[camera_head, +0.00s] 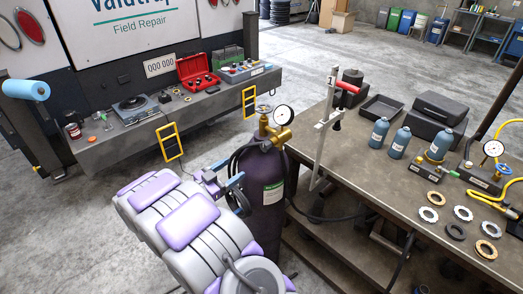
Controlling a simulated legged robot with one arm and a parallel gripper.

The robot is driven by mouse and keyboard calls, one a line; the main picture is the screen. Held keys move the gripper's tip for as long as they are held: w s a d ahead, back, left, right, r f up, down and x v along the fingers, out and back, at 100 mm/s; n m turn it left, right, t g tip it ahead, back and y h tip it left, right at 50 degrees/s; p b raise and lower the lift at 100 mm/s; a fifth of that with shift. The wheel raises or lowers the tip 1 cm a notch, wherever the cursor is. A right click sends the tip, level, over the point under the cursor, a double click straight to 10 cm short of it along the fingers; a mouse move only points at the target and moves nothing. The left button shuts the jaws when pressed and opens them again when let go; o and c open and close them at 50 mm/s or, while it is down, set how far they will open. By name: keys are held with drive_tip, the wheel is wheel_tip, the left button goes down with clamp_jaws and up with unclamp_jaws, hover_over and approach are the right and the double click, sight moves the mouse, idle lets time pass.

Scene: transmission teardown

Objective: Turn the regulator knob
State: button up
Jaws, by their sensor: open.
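A small knob or handwheel (263,108) sits above the brass body. My gripper (229,174), with blue fingers, is open and empty at the left side of the cylinder, below the knob and apart from it. Whether the fingers touch the cylinder is hard to tell.
The right workbench (375,180) holds a white upright stand (322,130), blue canisters (397,143), rings and another gauge (493,148) with yellow hose. The left bench (125,143) holds a red case (195,72). Concrete floor (300,60) lies open behind.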

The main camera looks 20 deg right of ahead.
sight(263, 148)
drive_tip(key=b+x, duration=0.2)
drive_tip(key=x, duration=1.4)
drive_tip(key=shift+d, duration=0.2)
drive_tip(key=shift+a, duration=0.1)
drive_tip(key=c, duration=1)
